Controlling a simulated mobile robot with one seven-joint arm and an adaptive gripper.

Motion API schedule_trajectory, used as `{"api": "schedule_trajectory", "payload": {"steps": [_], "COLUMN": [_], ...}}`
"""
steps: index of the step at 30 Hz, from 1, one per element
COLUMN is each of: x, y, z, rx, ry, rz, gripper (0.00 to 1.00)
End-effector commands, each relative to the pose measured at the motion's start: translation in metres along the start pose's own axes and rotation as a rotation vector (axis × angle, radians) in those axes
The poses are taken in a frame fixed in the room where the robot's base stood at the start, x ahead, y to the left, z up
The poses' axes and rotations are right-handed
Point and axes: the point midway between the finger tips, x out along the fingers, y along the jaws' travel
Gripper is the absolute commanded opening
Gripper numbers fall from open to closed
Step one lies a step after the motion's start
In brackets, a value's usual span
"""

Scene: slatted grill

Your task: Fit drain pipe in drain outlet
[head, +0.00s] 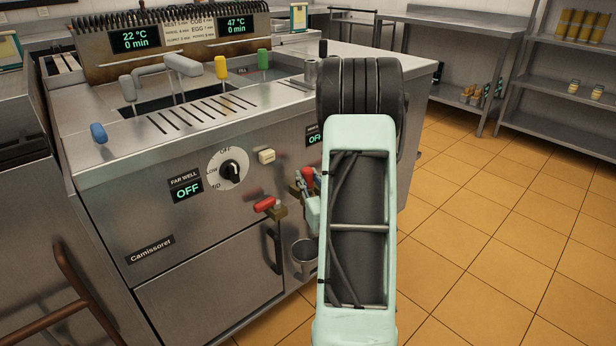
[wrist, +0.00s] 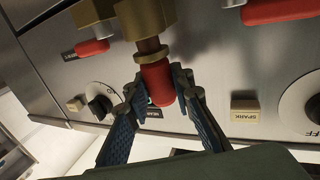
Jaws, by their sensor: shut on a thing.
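In the wrist view my gripper (wrist: 161,88) is shut on a red, round-ended grip (wrist: 159,76). A brass collar (wrist: 150,50) sits behind the grip, in line with a larger brass fitting (wrist: 143,18) on the steel front. I cannot tell whether this red and brass piece is the drain pipe, or whether it is seated in the fitting. In the head view the red grip (head: 308,178) shows beside my arm, and my gripper (head: 313,212) is mostly hidden. A drain outlet cannot be told apart with certainty.
A red lever (head: 264,204) on brass sticks out left of my gripper. A grey metal cup (head: 304,254) is below it. The fryer front carries a far well knob (head: 232,171) and a dark door handle (head: 273,248). Tiled floor (head: 480,200) is clear to the right.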

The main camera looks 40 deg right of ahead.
Motion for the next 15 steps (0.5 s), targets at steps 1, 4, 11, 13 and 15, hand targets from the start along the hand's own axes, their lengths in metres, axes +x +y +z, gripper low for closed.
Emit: {"api": "schedule_trajectory", "payload": {"steps": [1,4,11,13,15], "x": [0.000,0.000,0.000,0.000,0.000], "y": [0.000,0.000,0.000,0.000,0.000], "z": [0.001,0.004,0.009,0.011,0.012], "rx": [0.000,0.000,0.000,0.000,0.000], "ry": [0.001,0.000,0.000,0.001,0.001], "rz": [0.000,0.000,0.000,0.000,0.000], "gripper": [0.00,0.00,0.00,0.00,0.00]}}
